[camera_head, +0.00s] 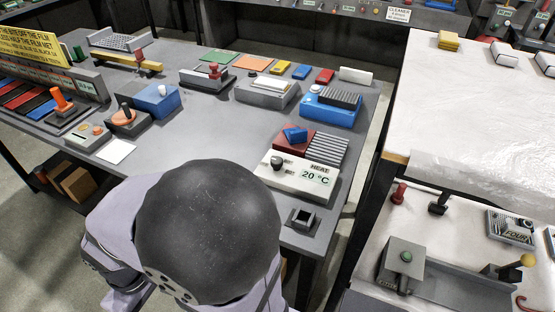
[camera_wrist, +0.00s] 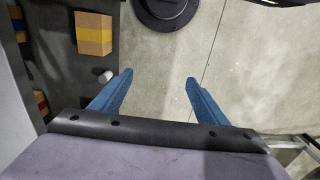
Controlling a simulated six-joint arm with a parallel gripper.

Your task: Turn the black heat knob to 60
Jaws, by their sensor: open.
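The black heat knob (camera_head: 277,162) stands on a white box labelled HEAT (camera_head: 296,180) at the front right of the grey table, in the head view. The display on the box reads 20 °C. My arm's dark rounded link fills the lower middle of the head view, left of and in front of the box. My gripper (camera_wrist: 156,80) shows in the wrist view with its two blue fingers spread apart and nothing between them. It points down at the concrete floor, away from the knob. The knob is not in the wrist view, and the gripper is hidden in the head view.
A red block with a grey ribbed part (camera_head: 325,150) lies right behind the heat box. A small dark square socket (camera_head: 303,217) sits in front of it. A blue tray (camera_head: 331,107) and a white-grey box (camera_head: 267,91) stand farther back. A cardboard box (camera_wrist: 93,34) is below the gripper.

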